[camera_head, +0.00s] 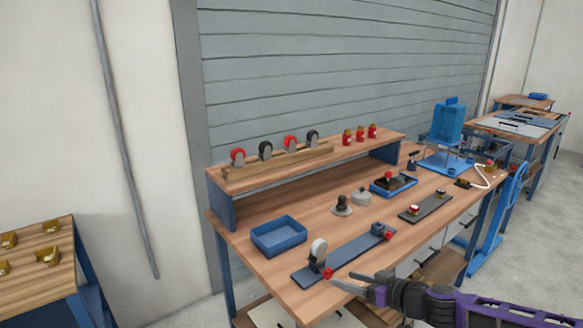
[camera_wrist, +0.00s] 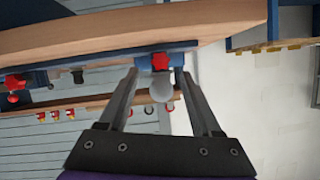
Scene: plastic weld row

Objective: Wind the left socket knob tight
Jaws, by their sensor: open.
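A dark flat plate (camera_head: 345,258) lies along the front of the bench, with a socket at each end. The left socket has a red star-shaped knob (camera_head: 328,273) facing the bench's front edge, below a pale upright wheel (camera_head: 318,247). The right socket has a red knob (camera_head: 388,236) beside a blue block. My gripper (camera_head: 341,279) is open and empty, just to the right of the left knob. In the wrist view, the left knob (camera_wrist: 160,61) shows between and a little beyond the open fingertips (camera_wrist: 160,78). I cannot tell whether they touch it.
A blue tray (camera_head: 278,237) stands behind the plate. A raised shelf (camera_head: 300,163) at the back holds several casters and red-topped pieces. A side table (camera_head: 45,262) stands at far left.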

